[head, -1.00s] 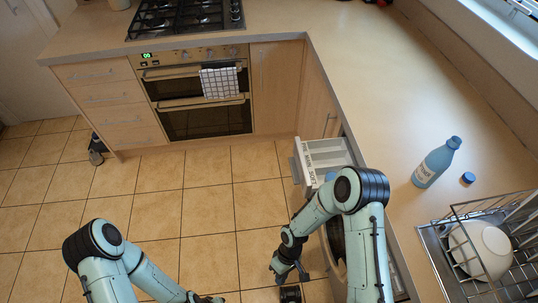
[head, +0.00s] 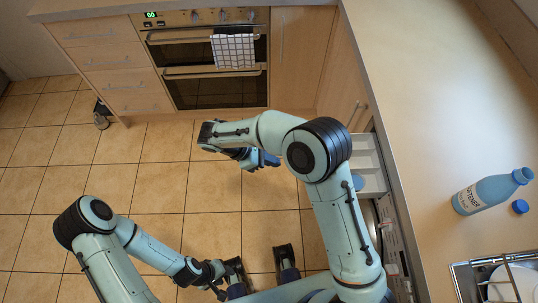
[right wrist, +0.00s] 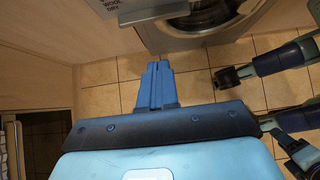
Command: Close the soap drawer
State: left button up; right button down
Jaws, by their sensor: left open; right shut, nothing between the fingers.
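The soap drawer (head: 368,160) is pulled out of the washing machine under the right-hand counter. Its white compartments show in the head view, and my right arm hides its front. In the right wrist view its lettered white front (right wrist: 138,9) is at the top edge. My right gripper (head: 271,160) is shut and empty, to the left of the drawer, pointing towards it. Its blue fingers (right wrist: 156,68) point up in the right wrist view, with a visible gap to the drawer. My left gripper (head: 222,281) is open, low over the floor at the bottom.
The washing machine's round door (right wrist: 205,17) lies beside the drawer. A blue softener bottle (head: 488,192) and its cap (head: 520,207) stand on the counter, near a dish rack (head: 492,268). An oven (head: 212,70) is at the back.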

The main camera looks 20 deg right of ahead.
aim_at(362, 165)
jog(key=s+d+f, duration=0.1)
jog(key=d+f, duration=0.3)
jog(key=d, duration=0.4)
jog(key=shift+s+f, duration=0.15)
jog(key=shift+s, duration=0.25)
jog(key=shift+d, duration=0.15)
jog(key=s+d, duration=0.1)
jog(key=d, duration=0.5)
jog(key=s+d, duration=0.2)
jog(key=d, duration=0.4)
jog(key=s+d, duration=0.1)
jog(key=d, duration=0.5)
jog(key=shift+s+d, duration=0.1)
jog(key=shift+s, duration=0.15)
